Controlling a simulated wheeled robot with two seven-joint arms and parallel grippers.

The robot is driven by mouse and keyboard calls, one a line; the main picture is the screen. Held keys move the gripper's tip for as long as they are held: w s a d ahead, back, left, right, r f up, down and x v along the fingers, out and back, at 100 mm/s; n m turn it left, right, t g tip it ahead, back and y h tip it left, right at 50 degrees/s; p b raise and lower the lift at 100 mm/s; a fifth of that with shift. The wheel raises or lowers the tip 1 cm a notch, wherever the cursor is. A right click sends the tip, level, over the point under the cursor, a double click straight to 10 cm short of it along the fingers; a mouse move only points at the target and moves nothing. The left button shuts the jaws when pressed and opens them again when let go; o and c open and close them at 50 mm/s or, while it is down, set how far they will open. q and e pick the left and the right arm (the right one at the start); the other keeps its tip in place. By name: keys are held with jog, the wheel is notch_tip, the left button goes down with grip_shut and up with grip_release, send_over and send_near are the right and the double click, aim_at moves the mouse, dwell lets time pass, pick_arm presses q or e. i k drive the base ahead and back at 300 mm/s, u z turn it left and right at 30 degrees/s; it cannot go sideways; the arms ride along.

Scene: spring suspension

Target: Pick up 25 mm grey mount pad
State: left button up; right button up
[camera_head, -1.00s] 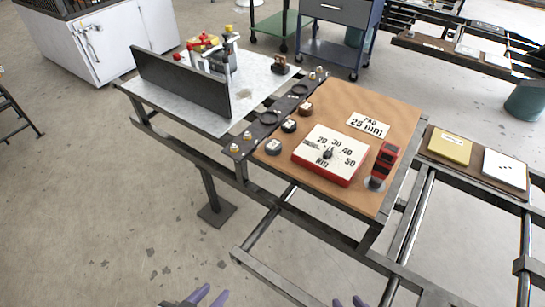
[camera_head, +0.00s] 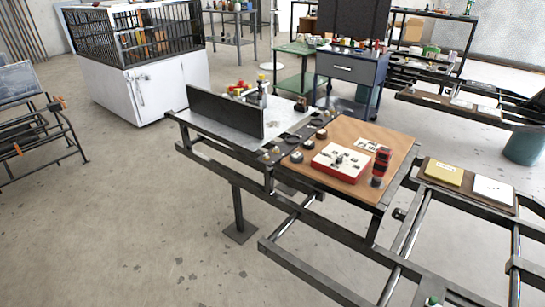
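Several small round pads sit in a row along the left edge of the brown board (camera_head: 390,135). The nearest pad (camera_head: 297,156) looks grey on top, the middle pad (camera_head: 309,145) is darker, and the far pad (camera_head: 321,134) is brownish. Their sizes cannot be read. A white card (camera_head: 367,145) lies on the board; its print is too small to read now, but it read "PAD 25 mm" in the earlier view. Neither gripper is in view.
A red-and-white dial box (camera_head: 340,162) and a red upright tool (camera_head: 381,165) stand on the board. A dark upright plate (camera_head: 225,112) stands on the metal bench to the left.

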aim_at(296, 157)
jog(key=u, duration=0.95)
jog(key=i, duration=1.9)
jog(key=z, duration=0.6)
